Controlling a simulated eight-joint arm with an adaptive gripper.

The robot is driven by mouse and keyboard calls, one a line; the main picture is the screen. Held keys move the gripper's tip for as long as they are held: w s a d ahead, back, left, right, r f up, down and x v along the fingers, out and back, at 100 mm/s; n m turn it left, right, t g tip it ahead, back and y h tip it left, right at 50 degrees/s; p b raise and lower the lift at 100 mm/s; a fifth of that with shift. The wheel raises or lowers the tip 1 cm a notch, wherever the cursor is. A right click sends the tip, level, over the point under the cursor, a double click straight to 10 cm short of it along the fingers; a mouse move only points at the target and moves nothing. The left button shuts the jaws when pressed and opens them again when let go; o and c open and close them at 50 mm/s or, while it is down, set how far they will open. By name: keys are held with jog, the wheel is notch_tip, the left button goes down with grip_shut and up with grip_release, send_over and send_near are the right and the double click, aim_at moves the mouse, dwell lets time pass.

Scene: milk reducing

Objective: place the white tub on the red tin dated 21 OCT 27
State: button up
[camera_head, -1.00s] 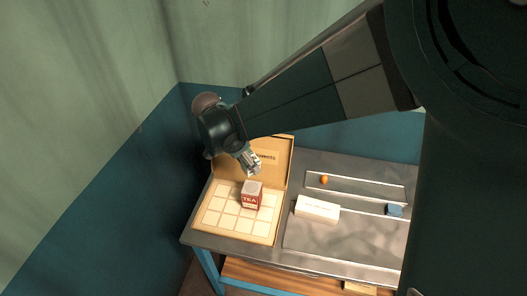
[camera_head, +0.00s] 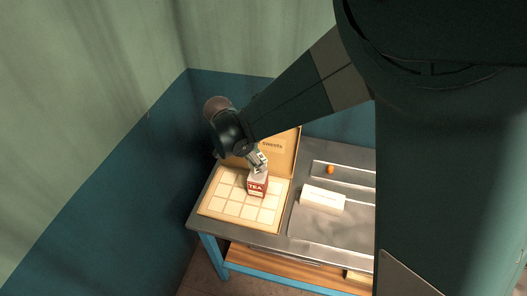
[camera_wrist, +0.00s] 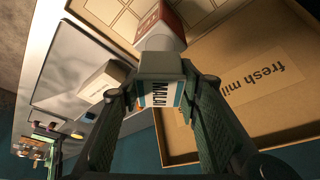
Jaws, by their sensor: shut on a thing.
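My gripper (camera_wrist: 160,90) is shut on the white tub (camera_wrist: 160,66), which shows between the fingers in the wrist view with a printed label facing the camera. The red tin (camera_head: 257,187), marked TEA and pale on top, stands on the gridded panel of the open box. In the head view my gripper (camera_head: 260,163) is right over the tin, and the tub is mostly hidden there. The tin also shows just beyond the tub in the wrist view (camera_wrist: 158,18). I cannot tell whether tub and tin touch. The date is not legible.
The open cardboard box (camera_head: 285,155) has its lid raised behind the tin; most grid cells are bare. To the right, a white carton (camera_head: 322,199) lies on a grey tray (camera_head: 315,222). A small orange object (camera_head: 330,169) sits on a narrow tray behind.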

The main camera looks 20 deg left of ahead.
aim_at(257, 169)
jog(key=shift+f, duration=0.2)
jog(key=shift+f, duration=2)
jog(key=shift+f, duration=0.2)
jog(key=o, duration=0.9)
jog(key=shift+o, duration=0.2)
jog(key=shift+r, duration=0.3)
jog(key=v, duration=1.1)
jog(key=shift+s+r, duration=0.15)
jog(key=shift+r, duration=0.2)
